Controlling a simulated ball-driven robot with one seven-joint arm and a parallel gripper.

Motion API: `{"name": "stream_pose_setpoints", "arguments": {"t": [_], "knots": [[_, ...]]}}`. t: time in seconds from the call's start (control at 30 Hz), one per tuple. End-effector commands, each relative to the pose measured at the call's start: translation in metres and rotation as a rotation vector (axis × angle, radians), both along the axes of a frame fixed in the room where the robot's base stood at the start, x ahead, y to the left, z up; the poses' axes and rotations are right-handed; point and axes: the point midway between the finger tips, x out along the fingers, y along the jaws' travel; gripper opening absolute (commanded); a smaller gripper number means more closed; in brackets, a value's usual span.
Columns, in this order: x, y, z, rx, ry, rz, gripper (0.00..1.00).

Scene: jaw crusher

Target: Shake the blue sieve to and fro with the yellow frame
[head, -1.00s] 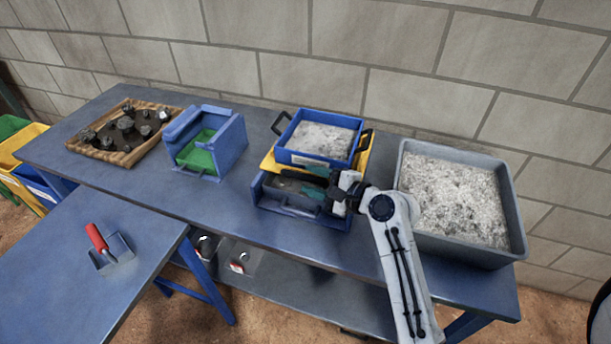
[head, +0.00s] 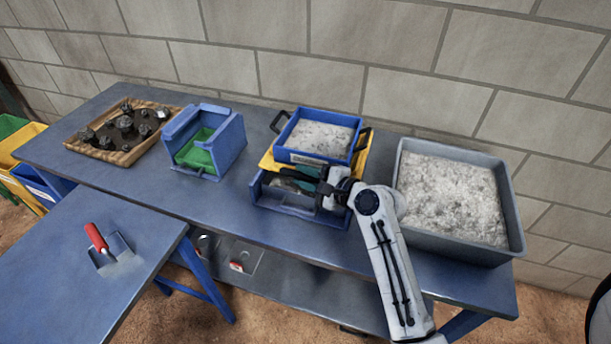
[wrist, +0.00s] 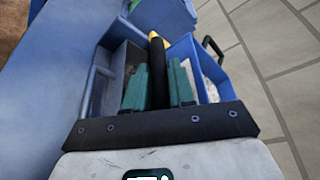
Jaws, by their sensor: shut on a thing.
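The blue sieve (head: 318,157), full of grey crushed stone, sits on the yellow frame (head: 266,161) at the middle of the bench. The frame lies over a blue open box (head: 285,206). My gripper (head: 305,177) is in front of the sieve, above the box. In the wrist view its green fingers (wrist: 159,85) are shut on a black handle (wrist: 157,70) with yellow at its far end, which appears to belong to the yellow frame. The sieve's side (wrist: 208,85) shows to the right of the fingers there. My gripper hides part of the frame's front.
A large grey tub (head: 512,205) of crushed stone stands close on the right. A blue box with a green inside (head: 228,150) and a wooden tray (head: 75,148) of dark rocks stand left. A red-handled scoop (head: 97,238) lies on the front-left table. A wall runs behind.

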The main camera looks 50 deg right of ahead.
Motion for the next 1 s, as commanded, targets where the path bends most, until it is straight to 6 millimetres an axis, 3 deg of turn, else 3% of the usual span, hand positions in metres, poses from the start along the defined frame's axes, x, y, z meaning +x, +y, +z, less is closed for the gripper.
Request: {"name": "stream_pose_setpoints", "arguments": {"t": [0.43,0.8,1.0], "knots": [[-0.001,0.002,0.0,0.001,0.002,0.001,0.0],[-0.017,0.048,0.002,0.004,0.005,0.003,0.0],[-0.02,0.054,0.0,0.0,0.002,0.001,0.0]]}}
